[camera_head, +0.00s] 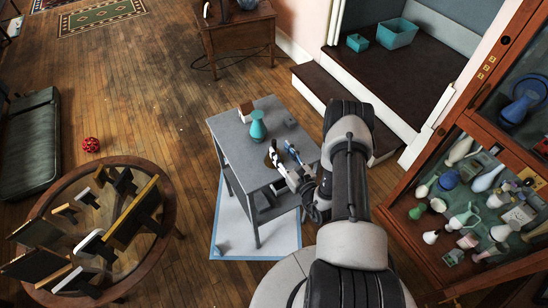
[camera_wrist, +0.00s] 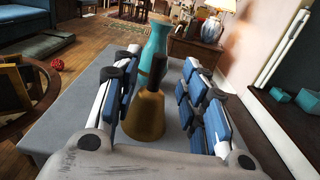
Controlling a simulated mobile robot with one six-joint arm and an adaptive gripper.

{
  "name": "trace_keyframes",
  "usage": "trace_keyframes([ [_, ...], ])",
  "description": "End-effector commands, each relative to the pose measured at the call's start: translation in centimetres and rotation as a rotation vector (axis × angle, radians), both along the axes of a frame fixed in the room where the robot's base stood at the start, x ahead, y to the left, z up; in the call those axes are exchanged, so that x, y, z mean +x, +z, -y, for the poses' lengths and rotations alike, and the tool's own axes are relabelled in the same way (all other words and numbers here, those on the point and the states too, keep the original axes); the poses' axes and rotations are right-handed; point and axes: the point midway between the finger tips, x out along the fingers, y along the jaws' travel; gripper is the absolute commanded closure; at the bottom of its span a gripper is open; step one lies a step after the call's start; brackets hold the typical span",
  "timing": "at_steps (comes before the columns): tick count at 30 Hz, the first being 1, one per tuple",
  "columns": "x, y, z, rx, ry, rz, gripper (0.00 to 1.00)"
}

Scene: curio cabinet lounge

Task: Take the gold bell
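The gold bell (camera_wrist: 144,114) stands upright on the grey table (camera_wrist: 60,130), its dark handle pointing up. In the wrist view it is between the two blue-padded fingers of my gripper (camera_wrist: 165,88). The gripper is open; a gap shows between the bell and the right finger, and the bell is close to the left finger. In the head view my gripper (camera_head: 282,156) is over the right part of the table, and the bell (camera_head: 269,161) is partly hidden beside the fingers.
A teal vase (camera_head: 257,127) stands just behind the bell. A glass cabinet (camera_head: 400,212) of curios is at right, a round glass table (camera_head: 167,178) at left.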

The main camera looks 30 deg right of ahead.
Motion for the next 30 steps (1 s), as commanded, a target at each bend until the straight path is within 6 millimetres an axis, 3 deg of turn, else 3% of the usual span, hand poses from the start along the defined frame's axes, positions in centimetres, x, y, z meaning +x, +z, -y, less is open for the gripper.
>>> trace_keyframes([
  [5,1.2,0.1,-0.1,0.000,0.002,0.002,0.60],
  [15,5.6,0.2,-0.3,-0.001,0.002,0.001,0.60],
  [23,5.8,0.3,-0.3,0.000,0.000,0.000,0.60],
  [30,5.8,0.3,-0.3,0.000,0.000,0.000,0.76],
])
